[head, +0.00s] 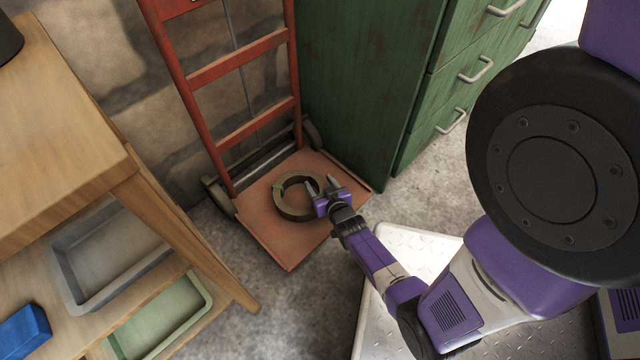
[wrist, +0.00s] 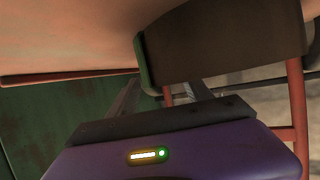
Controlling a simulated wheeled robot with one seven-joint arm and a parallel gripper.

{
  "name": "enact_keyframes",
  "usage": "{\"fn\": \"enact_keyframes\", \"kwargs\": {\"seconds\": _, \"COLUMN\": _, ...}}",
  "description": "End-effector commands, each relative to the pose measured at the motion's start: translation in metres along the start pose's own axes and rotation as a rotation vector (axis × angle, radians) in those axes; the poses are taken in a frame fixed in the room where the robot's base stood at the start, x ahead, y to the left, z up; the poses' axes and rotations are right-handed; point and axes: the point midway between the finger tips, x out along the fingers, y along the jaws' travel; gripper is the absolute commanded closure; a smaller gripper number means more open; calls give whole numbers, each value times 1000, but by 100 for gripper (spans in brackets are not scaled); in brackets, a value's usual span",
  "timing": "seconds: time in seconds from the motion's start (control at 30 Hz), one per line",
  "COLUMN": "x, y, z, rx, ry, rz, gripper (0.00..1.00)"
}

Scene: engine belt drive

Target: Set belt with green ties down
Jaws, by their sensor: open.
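The belt (head: 281,207) is a dark olive ring lying on the red base plate of the hand truck (head: 265,240). A green tie (head: 277,186) shows at its upper left in the head view. My gripper (head: 325,185) is open at the belt's right side, with its fingers over or around the band; the head view does not settle which. In the wrist view the belt (wrist: 225,45) is a dark band just beyond the finger tips, with a green tie (wrist: 146,65) at its left edge. My gripper (wrist: 170,95) shows its two fingers spread apart there.
Bare floor (head: 300,315) lies in front.

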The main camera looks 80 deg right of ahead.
Motion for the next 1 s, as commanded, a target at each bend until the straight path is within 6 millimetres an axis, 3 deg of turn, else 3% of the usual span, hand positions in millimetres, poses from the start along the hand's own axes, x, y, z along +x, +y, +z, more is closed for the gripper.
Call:
{"fn": "enact_keyframes", "kwargs": {"seconds": 0.23, "x": -15, "y": 0, "z": -2, "rx": 0, "ry": -2, "rz": 0, "gripper": 42}}
{"fn": "enact_keyframes", "kwargs": {"seconds": 0.6, "x": -87, "y": 0, "z": -3, "rx": 0, "ry": -3, "rz": 1, "gripper": 42}}
{"fn": "enact_keyframes", "kwargs": {"seconds": 0.87, "x": -117, "y": 0, "z": -1, "rx": 0, "ry": -1, "rz": 0, "gripper": 42}}
{"fn": "enact_keyframes", "kwargs": {"seconds": 1.0, "x": -134, "y": -11, "z": -3, "rx": -15, "ry": 2, "rz": -33, "gripper": 42}}
